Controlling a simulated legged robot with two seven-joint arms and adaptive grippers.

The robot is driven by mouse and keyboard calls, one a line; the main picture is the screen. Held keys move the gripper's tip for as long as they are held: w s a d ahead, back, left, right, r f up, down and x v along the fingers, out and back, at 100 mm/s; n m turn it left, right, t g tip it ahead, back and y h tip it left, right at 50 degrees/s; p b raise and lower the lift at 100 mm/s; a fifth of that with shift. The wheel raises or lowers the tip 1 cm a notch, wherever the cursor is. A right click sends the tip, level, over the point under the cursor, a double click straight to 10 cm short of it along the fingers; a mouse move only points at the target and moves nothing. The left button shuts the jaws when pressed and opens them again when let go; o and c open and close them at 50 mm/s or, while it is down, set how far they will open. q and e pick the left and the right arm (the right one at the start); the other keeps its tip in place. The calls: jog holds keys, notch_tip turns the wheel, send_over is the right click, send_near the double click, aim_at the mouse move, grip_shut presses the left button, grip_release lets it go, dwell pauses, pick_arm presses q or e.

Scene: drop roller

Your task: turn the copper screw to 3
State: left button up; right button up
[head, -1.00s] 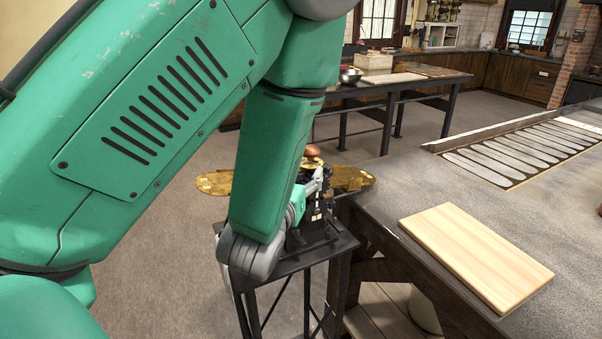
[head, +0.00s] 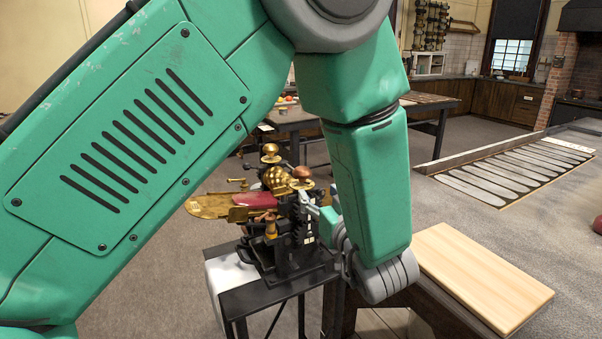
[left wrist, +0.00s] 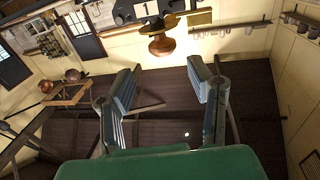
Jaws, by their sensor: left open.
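The drop roller (head: 286,215), of brass and dark metal, stands on a small black stand. The copper screw (head: 301,173) has a rounded copper knob on top of it. In the left wrist view the copper screw (left wrist: 161,44) shows with a brass disc, beyond my fingertips. A dark plate (left wrist: 140,11) with a white "1" is beside it at the top edge. My left gripper (left wrist: 163,82) is open and empty, with the knob apart from both fingers. In the head view its fingers are beside the roller's right side, partly hidden by my arm. My right gripper is not in view.
A second knob, of brass (head: 270,150), stands left of the copper one. A pale wooden board (head: 485,275) lies on the grey worktop (head: 450,195) at the right. A dark side table (head: 292,120) stands behind the roller.

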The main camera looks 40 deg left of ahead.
aim_at(299, 171)
pick_arm(q)
jog(key=p+x, duration=0.1)
jog(key=x, duration=1.1)
jog(key=shift+w+a, duration=0.1)
jog(key=shift+a, duration=0.3)
